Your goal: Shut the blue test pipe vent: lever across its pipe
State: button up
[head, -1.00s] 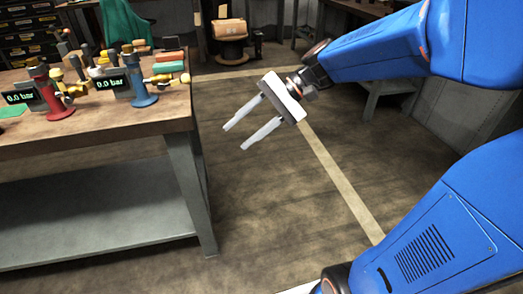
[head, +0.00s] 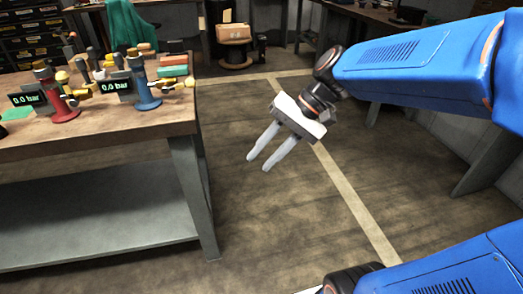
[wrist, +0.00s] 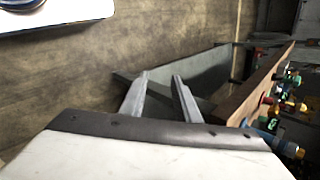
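The blue test pipe (head: 146,92) stands upright near the right end of the workbench in the head view, with a 0.0 bar display (head: 117,88) at its left. Its yellow-tipped vent fitting (head: 180,84) points right; the lever's angle is too small to tell. The fingers also show in the wrist view (wrist: 160,80).
A red test pipe (head: 61,100) with its own display (head: 27,99) stands left of the blue one. Stacked coloured blocks (head: 173,68) lie behind it. The workbench (head: 100,138) has a grey leg at its right end. The floor (head: 300,225) beside it is clear.

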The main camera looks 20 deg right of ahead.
jog(key=shift+w+a, duration=0.1)
jog(key=shift+w, duration=0.15)
jog(key=c, duration=0.5)
jog(key=w+r+m+y, duration=0.1)
jog(key=w+m, duration=0.1)
jog(key=w, duration=0.2)
jog(key=w+a+r+m+y, duration=0.1)
jog(key=w+m+y, duration=0.1)
jog(key=w, duration=0.1)
jog(key=w+r+m+y, duration=0.1)
jog(key=w+r+m, duration=0.1)
jog(key=w+m, duration=0.1)
jog(key=shift+w+a+g+y, duration=0.3)
jog(key=shift+w+g+y, duration=0.1)
jog(key=shift+w, duration=0.45)
grip_shut()
jog(key=w+d+r+m+y, duration=0.2)
jog(key=w+m+y, duration=0.25)
jog(key=w, duration=0.65)
send_near(180, 86)
jog(key=shift+m+t+h, duration=0.25)
jog(key=shift+m+t, duration=0.05)
jog(key=shift+m, duration=0.15)
jog(key=shift+w+a+f, duration=0.15)
jog(key=shift+a+f, duration=0.55)
jog(key=shift+a, duration=0.05)
jog(key=shift+w+a+f, duration=0.1)
jog(key=shift+a+f, duration=0.6)
jog(key=shift+a, duration=0.1)
